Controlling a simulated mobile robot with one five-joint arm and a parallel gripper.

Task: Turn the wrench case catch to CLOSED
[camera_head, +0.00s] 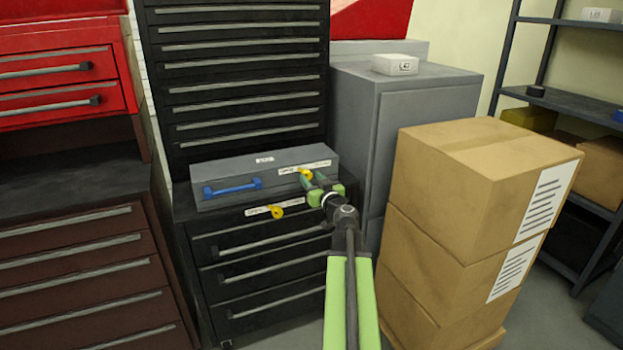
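A long grey case (225,176) with a blue handle (232,187) lies on top of the black drawer cabinet. A yellow catch (305,174) is on the right part of its front, beside a white label (318,165) too small to read. A second yellow catch (277,211) sits lower, on the cabinet's front edge, beside another white label (258,212). The catch positions cannot be read.
Stacked cardboard boxes (460,210) stand close on the right of my arm. A grey cabinet (400,110) with a small white box (395,64) is behind them. The black drawer cabinet (255,290) is below the case. Red and brown drawer units (80,260) stand at left.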

